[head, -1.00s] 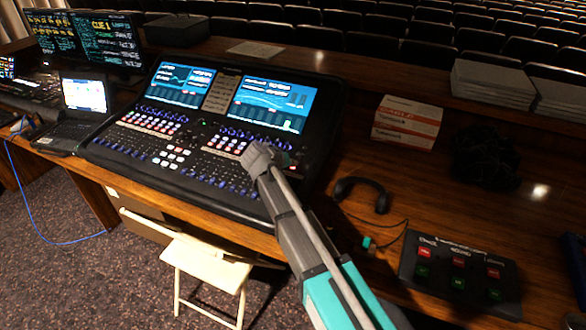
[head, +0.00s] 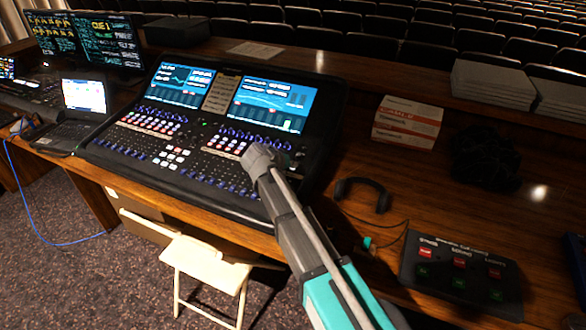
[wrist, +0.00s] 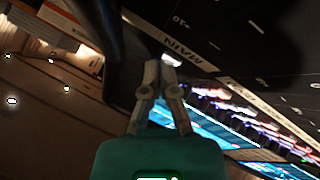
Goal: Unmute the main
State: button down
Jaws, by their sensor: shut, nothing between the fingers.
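The mixing desk (head: 120,153) stands on the wooden table, with two lit screens above rows of faders and buttons. In the head view, my gripper (head: 262,158) is over the desk's right part, and the wrist hides its fingertips and the controls under them. In the wrist view, the fingers (wrist: 160,68) are shut and empty, pointing at the dark panel. The MAIN label (wrist: 181,49) is just beyond and right of the tips. A small bright whitish patch (wrist: 171,60) shows beside the tips. I cannot tell whether the tips touch the panel.
A headset (head: 381,200) and a small button box (head: 455,275) lie right of the desk. Stacked boxes (head: 407,122) are behind them. A laptop (head: 85,97) and monitors (head: 110,40) are on the left. A chair (head: 205,265) stands in front.

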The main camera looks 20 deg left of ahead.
jog(key=shift+r, duration=0.15)
jog(key=shift+s+r+p, duration=0.1)
jog(key=shift+r+p, duration=0.5)
jog(key=shift+p, duration=0.1)
jog(key=shift+r, duration=0.1)
jog(key=shift+s+r+p, duration=0.15)
jog(key=shift+r+p, duration=1.1)
jog(key=shift+s+r+p, duration=0.1)
jog(key=shift+r+p, duration=1.1)
jog(key=shift+p, duration=0.05)
